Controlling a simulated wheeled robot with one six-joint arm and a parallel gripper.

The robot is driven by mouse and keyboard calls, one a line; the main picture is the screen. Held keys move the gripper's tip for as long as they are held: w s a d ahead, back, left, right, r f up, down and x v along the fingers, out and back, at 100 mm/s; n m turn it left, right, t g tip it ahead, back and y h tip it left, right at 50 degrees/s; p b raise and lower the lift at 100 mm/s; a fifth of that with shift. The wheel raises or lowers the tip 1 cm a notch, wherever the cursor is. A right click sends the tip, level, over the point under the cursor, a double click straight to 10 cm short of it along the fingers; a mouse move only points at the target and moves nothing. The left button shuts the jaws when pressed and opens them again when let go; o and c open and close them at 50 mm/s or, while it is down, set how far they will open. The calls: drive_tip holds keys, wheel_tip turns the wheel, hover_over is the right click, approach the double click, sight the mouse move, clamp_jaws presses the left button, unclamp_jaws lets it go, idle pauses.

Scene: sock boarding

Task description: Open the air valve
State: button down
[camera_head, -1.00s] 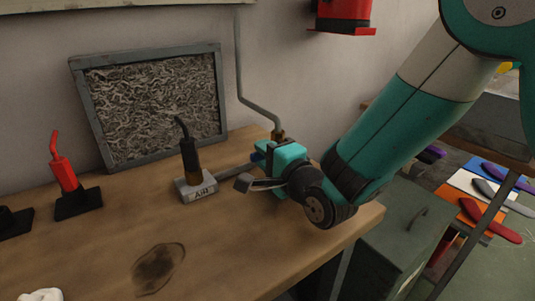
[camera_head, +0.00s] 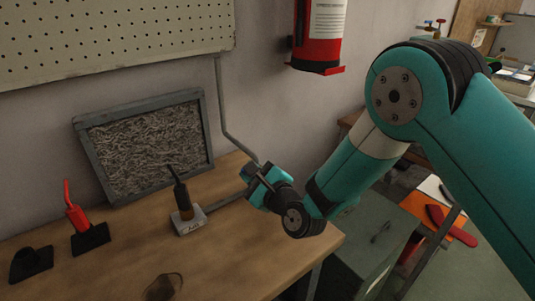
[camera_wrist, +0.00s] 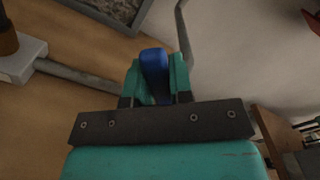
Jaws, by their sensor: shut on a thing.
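The air valve's blue lever handle (camera_wrist: 154,72) stands between the jaws of my gripper (camera_wrist: 155,90) in the wrist view. My gripper is shut on it. In the head view my gripper (camera_head: 256,178) is at the lower end of the grey wall pipe (camera_head: 224,110), near the back right edge of the bench. The gripper hides the handle and valve body there. A grey pipe runs left from the valve to a metal block (camera_head: 188,224) with lettering on it, which holds a dark nozzle tool (camera_head: 181,194).
A red tool (camera_head: 75,212) on a black base stands at left. The bench's middle is mostly clear, with a dark stain.

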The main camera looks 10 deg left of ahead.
drive_tip(key=m+p, duration=0.1)
drive_tip(key=w+d+r+m+p, duration=0.1)
drive_tip(key=m, duration=0.1)
drive_tip(key=r+m+p, duration=0.1)
drive_tip(key=shift+w+d+r+m+p, duration=0.1)
drive_tip(key=shift+w+d+m+p, duration=0.15)
drive_tip(key=shift+m+p, duration=0.1)
drive_tip(key=shift+w+d+r+m+p, duration=0.1)
drive_tip(key=shift+w+d+m+p, duration=0.3)
drive_tip(key=shift+m+p, duration=0.45)
drive_tip(key=shift+w+d+r+m+p, duration=0.1)
drive_tip(key=shift+w+d+m+p, duration=0.3)
drive_tip(key=shift+m, duration=0.7)
drive_tip(key=c, duration=1)
unclamp_jaws()
drive_tip(key=shift+f, duration=0.25)
drive_tip(key=shift+f, duration=0.1)
